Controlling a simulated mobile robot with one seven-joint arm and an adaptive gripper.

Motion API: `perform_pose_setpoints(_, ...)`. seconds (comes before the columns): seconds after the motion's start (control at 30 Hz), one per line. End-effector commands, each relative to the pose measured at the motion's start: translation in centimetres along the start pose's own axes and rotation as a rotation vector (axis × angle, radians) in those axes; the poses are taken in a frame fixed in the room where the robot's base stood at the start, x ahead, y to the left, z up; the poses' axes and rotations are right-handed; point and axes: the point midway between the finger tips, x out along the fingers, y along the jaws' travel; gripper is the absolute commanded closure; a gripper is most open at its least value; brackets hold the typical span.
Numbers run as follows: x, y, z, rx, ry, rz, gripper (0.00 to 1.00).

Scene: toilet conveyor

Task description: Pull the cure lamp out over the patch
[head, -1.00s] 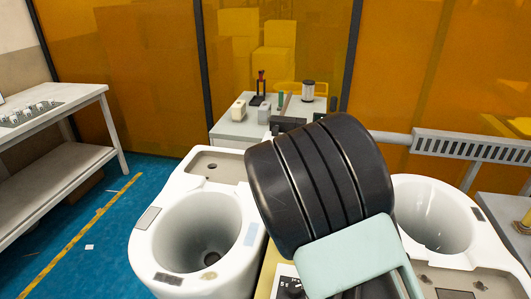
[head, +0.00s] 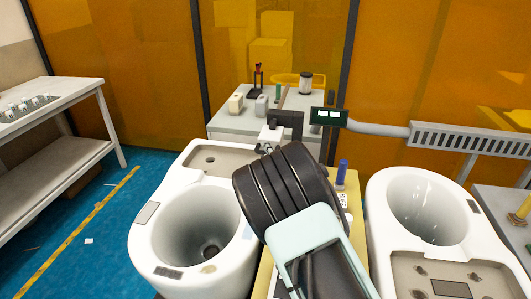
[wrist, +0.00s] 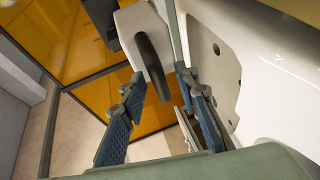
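In the wrist view, a pale housing (wrist: 130,24) with a curved dark handle (wrist: 151,52) appears to be the cure lamp. My gripper (wrist: 158,77) is open, its two blue-padded fingers apart on either side of the handle's line. I cannot tell whether either finger touches it. In the head view, my arm hides the gripper; a dark bracket-like unit (head: 286,119) stands just beyond, possibly part of the lamp. A small yellowish spot (head: 208,268), possibly the patch, lies on the front rim of the left toilet bowl (head: 143,238).
A second toilet bowl (head: 378,207) stands at the right. A grey bench (head: 225,127) with bottles and tools is behind, beside a small green display (head: 329,117). A white table (head: 75,92) stands at the left, with open blue floor before it.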

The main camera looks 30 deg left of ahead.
Motion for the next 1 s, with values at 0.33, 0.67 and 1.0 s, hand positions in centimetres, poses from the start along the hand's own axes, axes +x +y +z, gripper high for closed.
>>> perform_pose_setpoints(0.33, 0.6, -0.03, 0.02, 0.0, 0.0, 0.0, 0.71)
perform_pose_setpoints(0.67, 0.58, -0.01, 0.0, 0.0, 0.0, 0.0, 1.0)
perform_pose_setpoints(1.0, 0.57, -0.01, 0.0, 0.0, 0.0, 0.0, 1.0)
